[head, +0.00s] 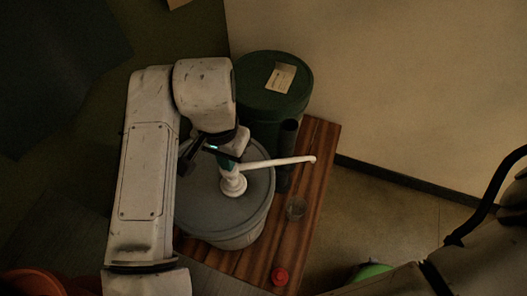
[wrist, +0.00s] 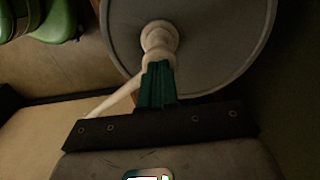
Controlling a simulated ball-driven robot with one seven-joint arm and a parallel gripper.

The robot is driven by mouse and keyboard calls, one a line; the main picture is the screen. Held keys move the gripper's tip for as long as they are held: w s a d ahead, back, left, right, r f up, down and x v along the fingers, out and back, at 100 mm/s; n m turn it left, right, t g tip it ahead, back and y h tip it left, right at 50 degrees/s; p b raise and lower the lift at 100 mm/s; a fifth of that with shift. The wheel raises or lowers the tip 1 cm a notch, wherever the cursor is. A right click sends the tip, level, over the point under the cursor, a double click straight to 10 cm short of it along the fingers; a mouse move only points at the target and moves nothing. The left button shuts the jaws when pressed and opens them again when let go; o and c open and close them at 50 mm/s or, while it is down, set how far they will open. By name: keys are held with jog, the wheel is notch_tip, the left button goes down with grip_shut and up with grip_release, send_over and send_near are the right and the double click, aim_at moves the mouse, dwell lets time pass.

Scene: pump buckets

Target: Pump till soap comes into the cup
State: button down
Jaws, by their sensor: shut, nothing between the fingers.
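The white pump (head: 234,183) stands on the lid of the grey bucket (head: 250,215), with its long spout (head: 280,162) pointing right over the wooden board. In the wrist view the teal fingers (wrist: 157,82) cover part of the pump (wrist: 158,38). Whether they touch it I cannot tell. The spout (wrist: 113,105) runs off to the lower left there.
A dark green bucket (head: 270,70) with a paper label stands behind, and a dark cylinder (head: 287,150) stands beside the grey bucket. A red round object (head: 280,276) is at the front of the wooden board (head: 318,150).

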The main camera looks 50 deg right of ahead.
jog(key=shift+r+p, duration=1.9)
jog(key=shift+r, duration=0.5)
jog(key=shift+f, duration=0.2)
jog(key=shift+f+b, duration=1.95)
jog(key=shift+f, duration=0.5)
jog(key=shift+r, duration=0.15)
jog(key=shift+r+p, duration=2.2)
jog(key=shift+r, duration=0.25)
